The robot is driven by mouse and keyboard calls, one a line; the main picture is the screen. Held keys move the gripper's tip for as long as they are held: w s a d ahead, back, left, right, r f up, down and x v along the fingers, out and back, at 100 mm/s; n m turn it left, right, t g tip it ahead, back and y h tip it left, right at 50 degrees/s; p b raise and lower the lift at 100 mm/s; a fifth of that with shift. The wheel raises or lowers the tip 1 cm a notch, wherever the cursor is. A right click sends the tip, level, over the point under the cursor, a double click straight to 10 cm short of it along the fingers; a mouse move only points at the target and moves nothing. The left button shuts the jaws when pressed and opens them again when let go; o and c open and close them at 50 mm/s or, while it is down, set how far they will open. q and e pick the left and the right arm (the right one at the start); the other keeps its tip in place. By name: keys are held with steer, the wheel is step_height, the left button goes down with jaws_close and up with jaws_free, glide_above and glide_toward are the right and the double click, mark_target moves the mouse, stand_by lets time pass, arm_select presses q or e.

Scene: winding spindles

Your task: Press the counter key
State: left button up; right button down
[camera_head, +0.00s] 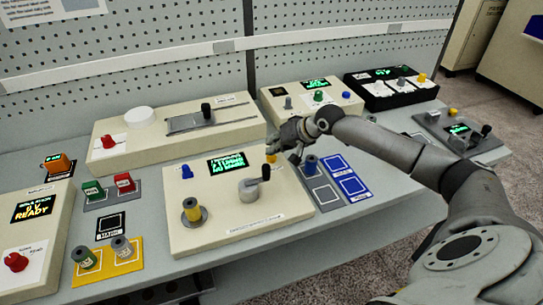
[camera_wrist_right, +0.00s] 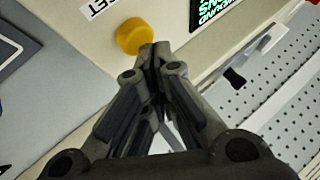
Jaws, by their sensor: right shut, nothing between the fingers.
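A yellow round key (camera_head: 271,158) sits on the top of the cream winding unit (camera_head: 190,235), right of its green-lit display (camera_head: 228,164). In the right wrist view the yellow key (camera_wrist_right: 134,37) stands just beyond my fingertips, beside a label (camera_wrist_right: 100,8) of which only the end reads "SET". My right gripper (camera_head: 279,143) is shut and empty, close to the key. In the wrist view its fingertips (camera_wrist_right: 154,52) appear very near or against the key's edge; I cannot tell whether they touch. My left gripper is not in view.
A crank with a black knob (camera_head: 265,173) and a brass spindle with a yellow spool (camera_head: 192,210) stand on the same unit. A blue spool (camera_head: 310,165) stands just right of it. A long cream unit (camera_head: 170,133) and a perforated wall (camera_head: 180,70) lie behind.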

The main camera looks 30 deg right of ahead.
steer(key=shift+f, duration=0.55)
stand_by(0.8)
steer(key=shift+r+p, duration=0.95)
steer(key=shift+p, duration=0.15)
step_height(320, 180, up, 5)
steer(key=p, duration=0.5)
steer(key=shift+r, duration=0.1)
stand_by(0.5)
